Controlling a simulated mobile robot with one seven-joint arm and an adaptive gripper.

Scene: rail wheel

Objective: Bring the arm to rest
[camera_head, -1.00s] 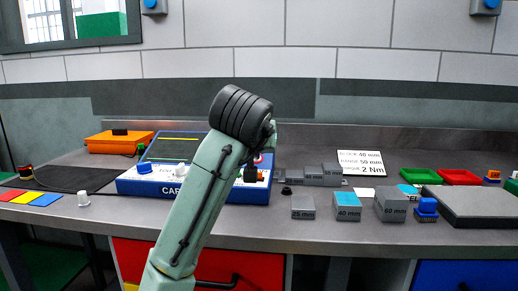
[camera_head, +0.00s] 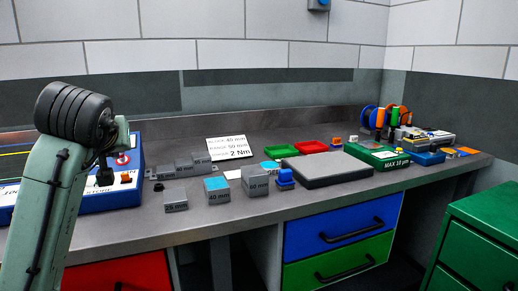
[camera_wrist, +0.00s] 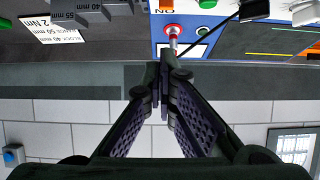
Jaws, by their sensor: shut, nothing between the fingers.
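My arm rises at the left of the head view, with its dark ribbed joint above the blue-and-white box (camera_head: 75,198). My gripper (camera_head: 105,178) hangs small and dark by the right end of this box. In the wrist view my gripper (camera_wrist: 164,78) is shut, its two fingertips together with nothing between them. Part of the box is hidden behind my arm in the head view.
Grey blocks (camera_head: 255,182) stand on the bench right of my gripper. Behind are a white card (camera_head: 226,149), a green tray (camera_head: 278,152) and a red tray (camera_head: 311,148). A grey plate (camera_head: 320,168) lies farther right. A green cabinet (camera_head: 480,235) stands at front right.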

